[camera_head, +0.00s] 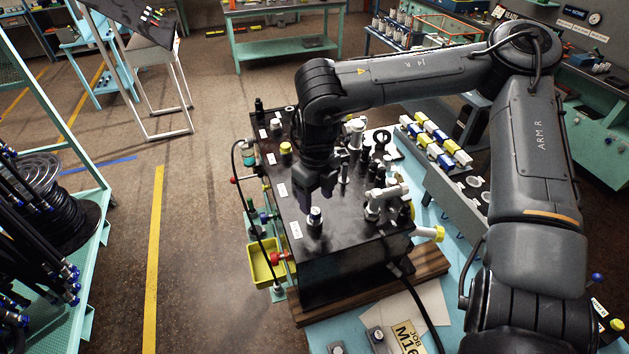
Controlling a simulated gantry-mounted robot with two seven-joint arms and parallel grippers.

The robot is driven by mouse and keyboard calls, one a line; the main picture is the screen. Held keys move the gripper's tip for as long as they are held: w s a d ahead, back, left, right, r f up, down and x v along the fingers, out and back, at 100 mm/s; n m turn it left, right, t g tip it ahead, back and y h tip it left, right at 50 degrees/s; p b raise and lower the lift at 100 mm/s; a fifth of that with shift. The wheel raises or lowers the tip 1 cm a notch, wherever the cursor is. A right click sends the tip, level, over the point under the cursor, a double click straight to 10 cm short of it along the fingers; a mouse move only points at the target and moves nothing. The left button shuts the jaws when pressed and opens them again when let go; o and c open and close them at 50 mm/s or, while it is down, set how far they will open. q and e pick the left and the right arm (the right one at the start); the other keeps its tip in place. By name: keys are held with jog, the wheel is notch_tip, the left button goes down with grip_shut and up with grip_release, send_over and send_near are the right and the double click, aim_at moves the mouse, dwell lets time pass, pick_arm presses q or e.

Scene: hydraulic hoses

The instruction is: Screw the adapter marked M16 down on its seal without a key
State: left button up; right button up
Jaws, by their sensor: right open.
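In the head view my right gripper (316,201) points down over the black block (345,235). A white label (296,230) lies beside that fitting, too small to read. Which fitting is the M16 adapter cannot be told from its own marking. A job card (406,338) reading "JOB" and "M16" lies at the front edge. Any seal is too small to make out. My left gripper is not in view.
Several fittings and valves (386,200) crowd the block's right side. A dark hose (412,290) runs off the front right. A rack of yellow, blue and white parts (436,143) stands right.

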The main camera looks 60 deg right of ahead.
aim_at(316, 211)
jog(key=shift+f+p, duration=0.3)
jog(key=shift+f, duration=2.6)
grip_shut()
jog(key=shift+m+b, duration=0.4)
jog(key=shift+m, duration=1)
grip_release()
